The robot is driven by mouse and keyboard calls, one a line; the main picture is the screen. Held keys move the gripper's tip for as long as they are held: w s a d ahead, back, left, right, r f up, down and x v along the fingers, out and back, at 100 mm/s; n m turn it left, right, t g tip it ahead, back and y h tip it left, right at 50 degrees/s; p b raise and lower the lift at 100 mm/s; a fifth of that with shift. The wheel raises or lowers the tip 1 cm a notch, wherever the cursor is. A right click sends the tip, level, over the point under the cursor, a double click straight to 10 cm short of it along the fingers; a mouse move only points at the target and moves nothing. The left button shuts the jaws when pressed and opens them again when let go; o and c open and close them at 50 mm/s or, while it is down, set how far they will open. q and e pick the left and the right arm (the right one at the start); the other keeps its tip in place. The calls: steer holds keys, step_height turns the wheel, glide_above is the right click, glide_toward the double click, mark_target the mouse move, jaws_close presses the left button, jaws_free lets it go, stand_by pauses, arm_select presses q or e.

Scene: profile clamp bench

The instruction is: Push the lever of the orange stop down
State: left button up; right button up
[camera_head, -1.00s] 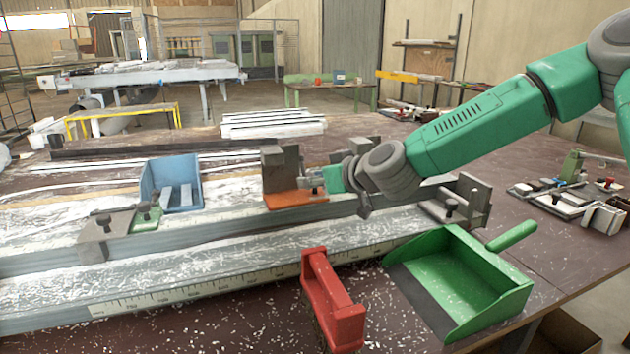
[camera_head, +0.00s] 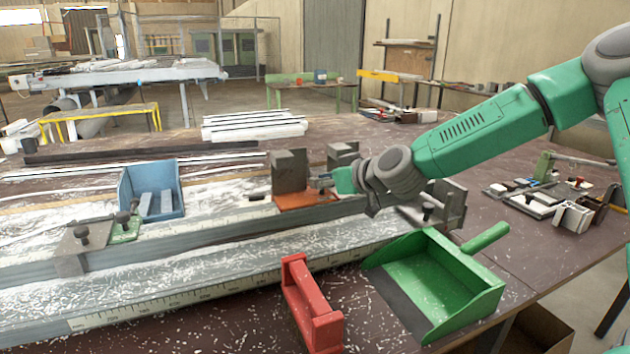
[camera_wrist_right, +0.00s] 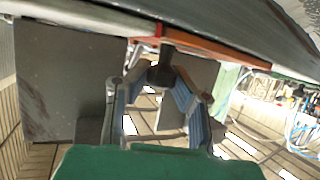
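The orange stop (camera_head: 307,200) sits on the long grey profile rail, with a grey block (camera_head: 289,170) standing at its left. In the right wrist view its orange edge (camera_wrist_right: 215,53) runs across the top. A dark lever piece (camera_wrist_right: 166,66) hangs below it in that view. My right gripper (camera_head: 322,181) is close at the right side of the stop. In its wrist view the blue-padded fingers (camera_wrist_right: 160,88) are apart, with the dark piece between or just beyond their tips. I cannot tell whether they touch it. My left gripper is out of view.
A blue bin (camera_head: 137,186) and a small green stop (camera_head: 125,229) are left along the rail. Another clamp block (camera_head: 450,203) stands right of my gripper. White shavings cover the bench.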

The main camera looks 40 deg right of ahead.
steer(key=o, duration=0.5)
steer(key=shift+s, duration=0.1)
steer(key=shift+d+f, duration=0.15)
steer(key=shift+d, duration=0.5)
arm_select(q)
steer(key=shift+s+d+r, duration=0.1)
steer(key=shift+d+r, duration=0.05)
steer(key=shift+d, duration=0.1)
arm_select(e)
steer(key=shift+a, duration=0.55)
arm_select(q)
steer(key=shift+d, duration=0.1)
arm_select(e)
steer(key=shift+d, duration=0.2)
steer(key=shift+s+d+r, duration=0.1)
steer(key=shift+s+r, duration=0.2)
steer(key=shift+s, duration=0.1)
steer(key=shift+v, duration=3.45)
steer(key=shift+f, duration=0.1)
